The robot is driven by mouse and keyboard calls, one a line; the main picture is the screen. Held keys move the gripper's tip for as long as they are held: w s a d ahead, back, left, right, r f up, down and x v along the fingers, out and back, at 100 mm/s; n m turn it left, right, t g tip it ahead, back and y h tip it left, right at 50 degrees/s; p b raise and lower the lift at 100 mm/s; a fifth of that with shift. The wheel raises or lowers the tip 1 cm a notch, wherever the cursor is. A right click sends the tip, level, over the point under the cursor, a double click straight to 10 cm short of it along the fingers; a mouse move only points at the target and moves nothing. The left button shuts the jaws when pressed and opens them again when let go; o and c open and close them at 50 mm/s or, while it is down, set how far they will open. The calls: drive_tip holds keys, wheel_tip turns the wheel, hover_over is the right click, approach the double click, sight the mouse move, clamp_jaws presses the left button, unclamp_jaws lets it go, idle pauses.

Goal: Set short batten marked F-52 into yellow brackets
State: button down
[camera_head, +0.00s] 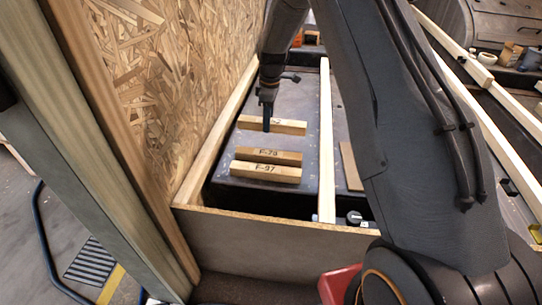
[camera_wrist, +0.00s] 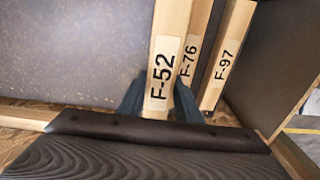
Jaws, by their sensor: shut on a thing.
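The short batten marked F-52 (camera_wrist: 165,62) is pale wood with a white label. My gripper (camera_wrist: 159,104) is shut on it, with a dark finger on each side. In the head view my gripper (camera_head: 267,122) points down onto the same batten (camera_head: 290,127), hiding most of its label. I cannot tell whether the batten is lifted off the dark surface. A small yellow piece (camera_head: 535,233) shows at the right edge of the head view; I cannot tell whether it is a bracket.
Two more battens lie side by side nearer the camera: one reads about F-76 (camera_head: 267,156), the other F-97 (camera_head: 265,172). They sit on a dark panel (camera_head: 295,95) between wooden rails. A chipboard wall (camera_head: 180,80) stands close on the left. A long rail (camera_head: 326,140) runs on the right.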

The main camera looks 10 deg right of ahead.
drive_tip(key=shift+w+f, duration=0.15)
drive_tip(key=shift+w, duration=0.2)
drive_tip(key=shift+f+b, duration=0.3)
drive_tip(key=shift+b, duration=0.1)
wheel_tip(320, 180, down, 9)
drive_tip(key=shift+f+b, duration=0.1)
drive_tip(key=shift+b, duration=1.05)
drive_tip(key=shift+f, duration=0.15)
drive_tip(key=c, duration=1.6)
unclamp_jaws()
drive_tip(key=shift+o, duration=0.2)
